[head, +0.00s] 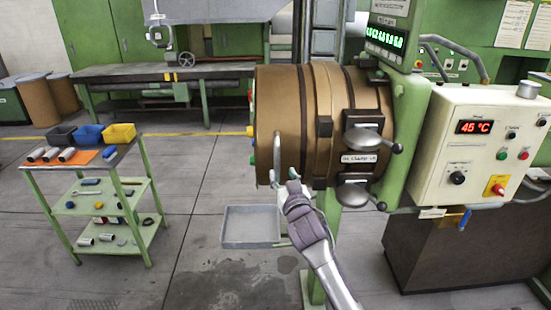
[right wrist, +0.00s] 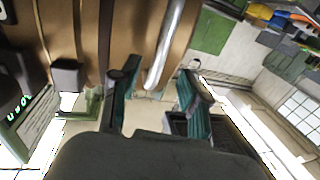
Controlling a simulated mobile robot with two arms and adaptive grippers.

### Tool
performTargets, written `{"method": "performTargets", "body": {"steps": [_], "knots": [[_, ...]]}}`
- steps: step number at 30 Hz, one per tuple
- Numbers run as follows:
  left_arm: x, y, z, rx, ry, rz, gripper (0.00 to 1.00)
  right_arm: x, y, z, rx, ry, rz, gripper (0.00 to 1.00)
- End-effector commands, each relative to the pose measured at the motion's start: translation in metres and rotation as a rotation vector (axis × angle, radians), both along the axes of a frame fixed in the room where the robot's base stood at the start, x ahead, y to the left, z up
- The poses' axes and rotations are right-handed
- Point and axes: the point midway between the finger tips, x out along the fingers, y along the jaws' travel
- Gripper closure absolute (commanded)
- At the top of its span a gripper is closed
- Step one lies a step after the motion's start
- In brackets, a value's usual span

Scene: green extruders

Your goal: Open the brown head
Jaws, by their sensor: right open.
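The brown head (head: 292,105) is a large brown drum with dark bands on a green stand, and it looks closed. A silver bar handle (head: 277,150) stands upright on its left part. My right gripper (head: 284,182) is at the lower end of this handle. In the right wrist view the open fingers (right wrist: 157,82) stand on either side of the handle's end (right wrist: 166,45), with brown drum surface beyond. Whether a finger touches the handle I cannot tell. My left gripper is in neither view.
A clamp lever (head: 364,139) sticks out on the drum's right side.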

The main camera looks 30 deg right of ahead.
Motion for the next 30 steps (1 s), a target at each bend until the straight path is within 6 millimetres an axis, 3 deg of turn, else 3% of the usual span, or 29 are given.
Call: {"method": "performTargets", "body": {"steps": [6,12,25,30], "knots": [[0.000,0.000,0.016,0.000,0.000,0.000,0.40,0.044,-0.016,0.003,0.000,0.001,0.000,0.55],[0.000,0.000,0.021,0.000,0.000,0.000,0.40,0.067,-0.024,0.001,0.000,0.001,0.000,0.55],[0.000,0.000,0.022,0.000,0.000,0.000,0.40,0.076,-0.027,-0.001,0.000,0.001,0.001,0.55],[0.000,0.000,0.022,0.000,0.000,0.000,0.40,0.076,-0.027,-0.001,0.000,0.001,0.001,0.81]]}}
